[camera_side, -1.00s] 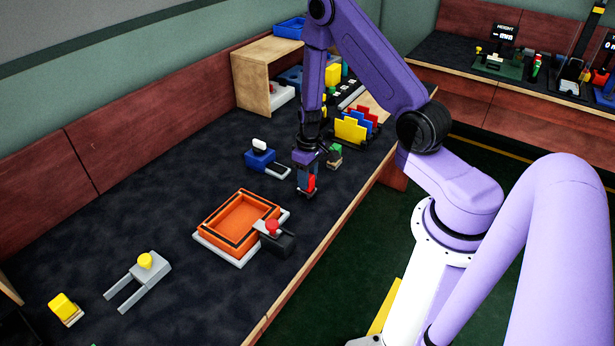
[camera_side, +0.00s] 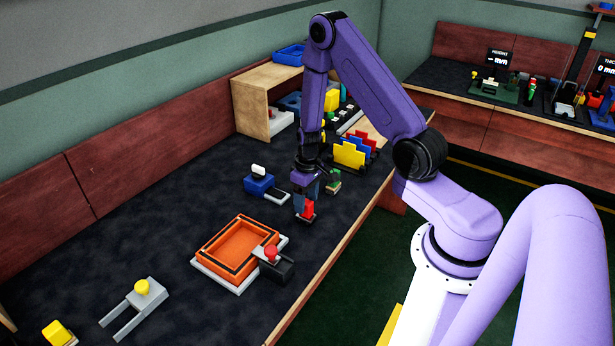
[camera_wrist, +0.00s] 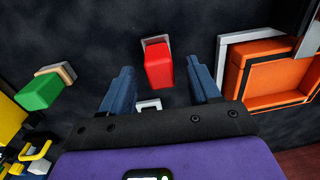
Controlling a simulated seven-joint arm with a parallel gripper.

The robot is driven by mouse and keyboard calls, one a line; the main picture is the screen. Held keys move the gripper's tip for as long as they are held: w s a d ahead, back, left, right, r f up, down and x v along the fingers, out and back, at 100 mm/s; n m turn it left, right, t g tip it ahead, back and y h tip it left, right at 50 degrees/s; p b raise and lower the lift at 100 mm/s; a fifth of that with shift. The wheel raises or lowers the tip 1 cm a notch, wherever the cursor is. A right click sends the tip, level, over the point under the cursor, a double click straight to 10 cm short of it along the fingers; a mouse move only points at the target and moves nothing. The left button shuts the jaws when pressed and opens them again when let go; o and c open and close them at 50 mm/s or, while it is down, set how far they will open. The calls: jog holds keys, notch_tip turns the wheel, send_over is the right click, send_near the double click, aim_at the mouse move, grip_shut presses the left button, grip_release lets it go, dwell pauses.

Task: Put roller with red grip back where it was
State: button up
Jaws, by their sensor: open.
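A small piece with a red grip (camera_side: 306,209) stands on the dark table at the right of the orange tray. In the wrist view its red grip (camera_wrist: 158,66) shows with a grey-white frame at its far end. I take it for the roller; its rolling part is hidden. My gripper (camera_side: 306,198) points down over it. In the wrist view my gripper (camera_wrist: 161,68) is open, one blue finger on each side of the red grip, with a gap on both sides. Whether the fingertips reach down beside the grip is hard to tell.
The orange tray (camera_side: 206,258) and a black block with a red knob (camera_side: 274,268) lie nearby at left. A blue piece with a white knob (camera_side: 258,184) and a green-topped block (camera_side: 333,178) stand close behind. A coloured rack (camera_side: 350,155) and wooden shelf (camera_side: 252,110) lie farther back.

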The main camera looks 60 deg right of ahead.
notch_tip(320, 180, up, 10)
jog(key=s+a+r+n, duration=0.1)
jog(key=a+r+n, duration=0.2)
jog(key=a+r, duration=0.3)
jog(key=s+a+r+n, duration=0.5)
jog(key=s+a+n, duration=0.1)
jog(key=s+a, duration=0.6)
jog(key=s+r+n, duration=0.3)
jog(key=s, duration=0.8)
jog(key=shift+s+d+n, duration=0.2)
jog(key=shift+d+n, duration=0.1)
jog(key=shift+d, duration=0.05)
